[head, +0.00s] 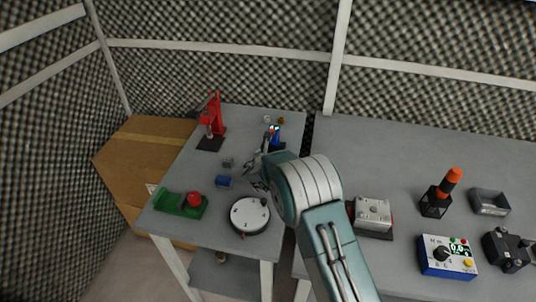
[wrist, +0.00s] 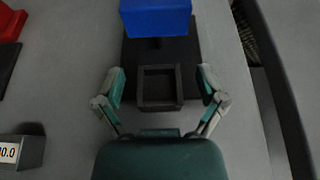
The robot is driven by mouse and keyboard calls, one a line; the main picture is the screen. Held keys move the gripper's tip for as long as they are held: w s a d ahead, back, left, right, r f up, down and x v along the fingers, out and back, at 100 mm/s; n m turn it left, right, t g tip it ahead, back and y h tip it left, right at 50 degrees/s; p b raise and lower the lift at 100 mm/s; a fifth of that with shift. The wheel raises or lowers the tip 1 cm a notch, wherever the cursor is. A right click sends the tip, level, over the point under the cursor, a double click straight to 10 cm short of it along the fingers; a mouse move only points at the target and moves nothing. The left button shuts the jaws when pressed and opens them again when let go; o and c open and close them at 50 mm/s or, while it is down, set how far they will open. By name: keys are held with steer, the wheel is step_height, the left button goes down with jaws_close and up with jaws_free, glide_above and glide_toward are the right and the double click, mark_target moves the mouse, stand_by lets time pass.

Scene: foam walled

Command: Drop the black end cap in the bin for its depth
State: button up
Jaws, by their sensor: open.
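A dark, square, hollow piece, which looks like the black end cap (wrist: 160,84), sits on a black base plate (wrist: 185,55) in the wrist view. A blue block (wrist: 156,16) stands at the plate's far end; this blue device shows in the head view (head: 276,134) near the table's back. My gripper (wrist: 160,82) is open, with one finger on each side of the dark piece and gaps between. In the head view my gripper (head: 260,153) hides the piece. A small grey box (wrist: 32,150) with a partly cut-off number label is at the lower left in the wrist view.
A red press (head: 215,118) stands at the back left. A small grey box (head: 228,162), a blue box (head: 224,182), a green fixture (head: 180,204) and a round white dial (head: 249,215) are on the left table. The right table (head: 420,150) holds several devices.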

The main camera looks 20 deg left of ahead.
steer(key=shift+d, duration=0.25)
steer(key=v, duration=1.1)
steer(key=shift+s+a, duration=0.15)
steer(key=shift+s+r, duration=0.1)
steer(key=shift+s, duration=0.2)
